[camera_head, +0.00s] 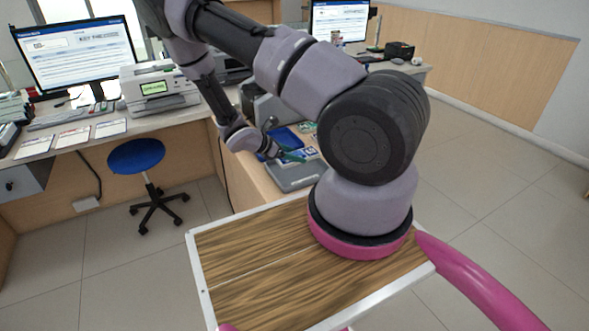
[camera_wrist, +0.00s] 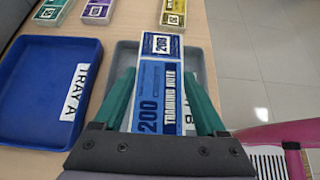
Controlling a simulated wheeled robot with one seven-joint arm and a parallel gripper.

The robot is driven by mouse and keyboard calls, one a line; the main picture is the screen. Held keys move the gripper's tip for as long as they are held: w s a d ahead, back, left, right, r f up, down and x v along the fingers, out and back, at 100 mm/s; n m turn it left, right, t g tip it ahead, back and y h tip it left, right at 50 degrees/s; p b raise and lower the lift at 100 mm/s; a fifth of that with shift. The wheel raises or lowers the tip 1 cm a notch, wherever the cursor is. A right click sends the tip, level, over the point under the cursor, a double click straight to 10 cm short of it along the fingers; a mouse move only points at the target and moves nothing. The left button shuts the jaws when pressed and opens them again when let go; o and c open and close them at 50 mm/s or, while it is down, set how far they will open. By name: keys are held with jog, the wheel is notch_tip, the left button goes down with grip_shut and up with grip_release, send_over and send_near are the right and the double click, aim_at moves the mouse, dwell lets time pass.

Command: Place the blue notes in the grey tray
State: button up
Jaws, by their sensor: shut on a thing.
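The blue notes (camera_wrist: 158,95), a bundle marked 200, sit between the teal fingers of my gripper (camera_wrist: 158,76) in the wrist view. My gripper is shut on them and holds them over the grey tray (camera_wrist: 201,68). In the head view my gripper (camera_head: 290,157) is above the grey tray (camera_head: 292,180) on the counter. The notes and fingers cover most of the tray's floor and part of its label. How high the notes are above the tray floor is hard to tell.
A blue tray (camera_wrist: 45,75) labelled TRAY A lies to the left of the grey one. Beyond the trays lie a green bundle (camera_wrist: 50,9), a purple bundle (camera_wrist: 97,10) and a yellow bundle (camera_wrist: 173,14). The counter edge is close on the right of the grey tray.

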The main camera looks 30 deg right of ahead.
jog(key=shift+d+f, duration=0.1)
jog(key=shift+f, duration=2.65)
jog(key=shift+f, duration=0.15)
jog(key=o, duration=1.4)
jog(key=shift+o, duration=0.2)
